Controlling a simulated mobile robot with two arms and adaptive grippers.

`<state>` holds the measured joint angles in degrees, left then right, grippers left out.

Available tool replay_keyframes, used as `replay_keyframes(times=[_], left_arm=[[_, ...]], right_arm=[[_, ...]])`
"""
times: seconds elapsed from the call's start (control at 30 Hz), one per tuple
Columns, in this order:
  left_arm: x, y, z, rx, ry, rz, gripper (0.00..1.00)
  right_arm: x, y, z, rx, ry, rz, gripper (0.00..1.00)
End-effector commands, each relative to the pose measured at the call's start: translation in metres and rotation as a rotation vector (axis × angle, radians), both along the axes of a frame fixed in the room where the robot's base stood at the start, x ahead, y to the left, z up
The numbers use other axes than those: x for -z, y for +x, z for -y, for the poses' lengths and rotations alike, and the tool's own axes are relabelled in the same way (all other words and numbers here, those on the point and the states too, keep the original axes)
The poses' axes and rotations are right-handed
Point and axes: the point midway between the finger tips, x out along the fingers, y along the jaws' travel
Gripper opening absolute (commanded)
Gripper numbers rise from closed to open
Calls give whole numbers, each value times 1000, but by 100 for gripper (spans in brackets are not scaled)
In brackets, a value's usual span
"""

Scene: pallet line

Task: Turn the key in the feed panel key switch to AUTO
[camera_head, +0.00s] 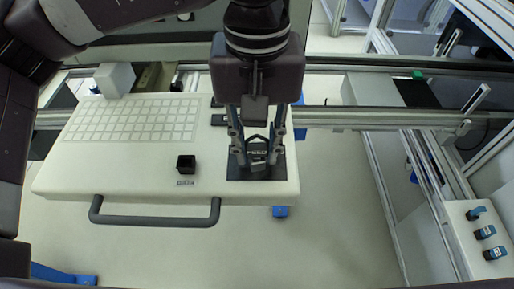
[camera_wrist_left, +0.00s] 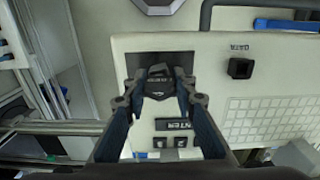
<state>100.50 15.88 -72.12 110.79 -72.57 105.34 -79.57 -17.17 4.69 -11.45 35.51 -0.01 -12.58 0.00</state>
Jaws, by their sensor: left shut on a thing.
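The white feed panel (camera_head: 120,175) has a dark square plate (camera_head: 236,174) at its right end. My left gripper (camera_head: 257,156) comes down over this plate with its fingers closed together. In the left wrist view its fingertips (camera_wrist_left: 158,90) are shut on a small dark piece, which looks like the key (camera_wrist_left: 158,71), in front of the plate (camera_wrist_left: 137,60). The fingers hide most of the key and the switch under it. I cannot read the AUTO mark or the key's angle. My right gripper is not in view.
A grey handle (camera_head: 155,220) runs along the front edge. A separate box with several blue knobs (camera_head: 485,232) is at the far right. Clear floor lies in front.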

Motion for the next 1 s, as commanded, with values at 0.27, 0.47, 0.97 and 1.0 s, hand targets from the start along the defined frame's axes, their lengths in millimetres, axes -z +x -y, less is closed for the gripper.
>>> replay_keyframes(times=[0.27,0.47,0.97,1.0], left_arm=[[0,0,0,119,1,0,2],[0,0,0,121,0,0,2],[3,0,1,670,-2,-1,2],[3,0,0,723,-2,-1,2]], right_arm=[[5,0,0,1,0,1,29],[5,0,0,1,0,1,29],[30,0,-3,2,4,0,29],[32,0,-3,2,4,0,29]])
